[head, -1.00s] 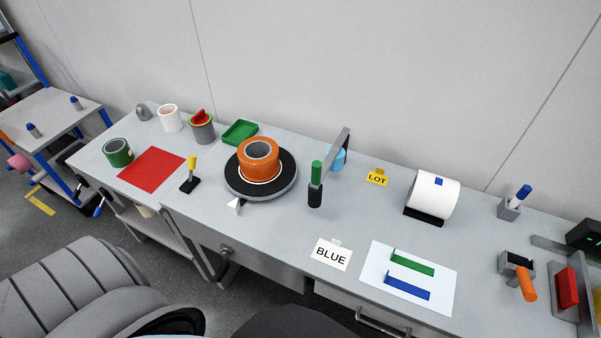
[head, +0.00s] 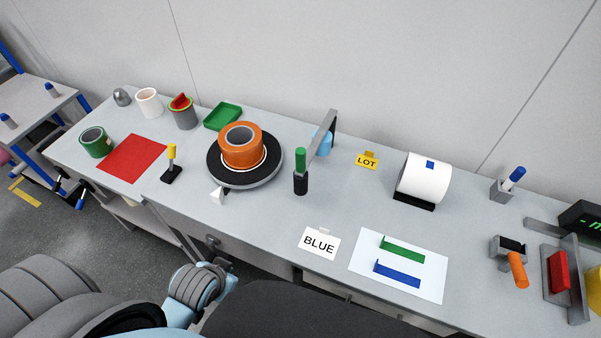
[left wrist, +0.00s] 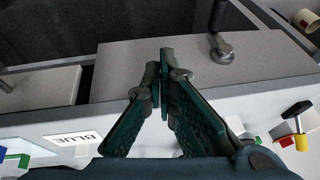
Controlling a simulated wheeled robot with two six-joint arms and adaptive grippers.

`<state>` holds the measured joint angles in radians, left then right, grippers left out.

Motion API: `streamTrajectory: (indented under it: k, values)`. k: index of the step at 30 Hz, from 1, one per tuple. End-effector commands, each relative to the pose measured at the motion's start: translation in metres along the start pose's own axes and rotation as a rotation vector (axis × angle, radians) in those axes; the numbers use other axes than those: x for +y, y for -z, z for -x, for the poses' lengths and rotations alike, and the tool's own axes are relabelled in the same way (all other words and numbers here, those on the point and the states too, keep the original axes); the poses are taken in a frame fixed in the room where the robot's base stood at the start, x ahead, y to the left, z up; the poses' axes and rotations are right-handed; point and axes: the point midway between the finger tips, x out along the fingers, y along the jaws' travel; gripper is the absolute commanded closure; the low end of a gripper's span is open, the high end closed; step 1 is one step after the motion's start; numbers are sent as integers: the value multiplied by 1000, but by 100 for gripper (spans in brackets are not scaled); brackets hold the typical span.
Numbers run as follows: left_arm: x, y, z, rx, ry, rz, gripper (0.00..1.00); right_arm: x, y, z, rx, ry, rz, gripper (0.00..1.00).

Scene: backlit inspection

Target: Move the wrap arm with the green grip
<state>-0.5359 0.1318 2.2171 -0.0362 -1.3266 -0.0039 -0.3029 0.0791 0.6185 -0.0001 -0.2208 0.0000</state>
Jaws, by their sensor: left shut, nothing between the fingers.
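The wrap arm (head: 320,137) is a grey bar rising from mid-bench toward the wall. Its upright green grip (head: 300,160) stands at the near end above a black sleeve (head: 301,185). A light blue piece (head: 326,146) shows partly behind the bar. My left gripper (left wrist: 163,72) is shut and empty in the left wrist view, in front of the bench's grey drawer front, away from the green grip. The wrap arm cannot be made out in that view. My right gripper is not in view.
A black turntable (head: 270,170) with an orange roll (head: 242,153) stands left of the wrap arm. A yellow-topped lever (head: 171,158) is farther left. A BLUE card (head: 319,243) lies near the front edge; a white roll (head: 424,178) stands right. Bare bench lies between grip and card.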

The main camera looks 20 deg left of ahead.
Motion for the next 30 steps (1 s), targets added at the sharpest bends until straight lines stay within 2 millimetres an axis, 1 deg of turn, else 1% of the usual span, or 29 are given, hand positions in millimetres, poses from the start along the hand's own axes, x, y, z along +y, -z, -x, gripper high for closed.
streamTrajectory:
  k: [1,2,3,4,6,7,9,11,12,14,15,17,18,21,23,25,28,30]
  values:
    - [-15,25,18,93,57,-28,100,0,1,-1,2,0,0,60]
    - [-26,42,24,162,104,-52,100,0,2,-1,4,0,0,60]
    - [-41,66,30,258,173,-95,100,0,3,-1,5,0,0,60]
    - [-51,83,34,326,223,-131,100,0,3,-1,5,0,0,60]
    - [-67,117,44,472,323,-223,100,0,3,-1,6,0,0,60]
    - [-72,131,48,532,363,-268,100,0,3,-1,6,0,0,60]
    - [-76,161,60,668,449,-388,100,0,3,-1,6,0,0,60]
    - [-74,185,70,787,516,-514,100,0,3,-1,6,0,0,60]
    - [-67,199,77,868,554,-609,100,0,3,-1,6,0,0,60]
    - [-52,216,87,988,597,-767,100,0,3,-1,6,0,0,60]
    - [-37,224,91,1064,614,-881,100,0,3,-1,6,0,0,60]
    - [-12,228,95,1176,620,-1053,100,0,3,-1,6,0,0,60]
    - [5,228,96,1245,616,-1166,100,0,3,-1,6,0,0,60]
    - [40,215,92,1365,571,-1395,100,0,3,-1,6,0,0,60]
    - [52,210,90,1400,549,-1465,100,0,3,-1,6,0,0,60]
    - [58,210,89,1416,538,-1494,100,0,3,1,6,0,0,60]
    - [64,220,87,1418,538,-1494,100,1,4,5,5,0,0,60]
    - [70,231,86,1419,537,-1491,100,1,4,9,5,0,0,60]
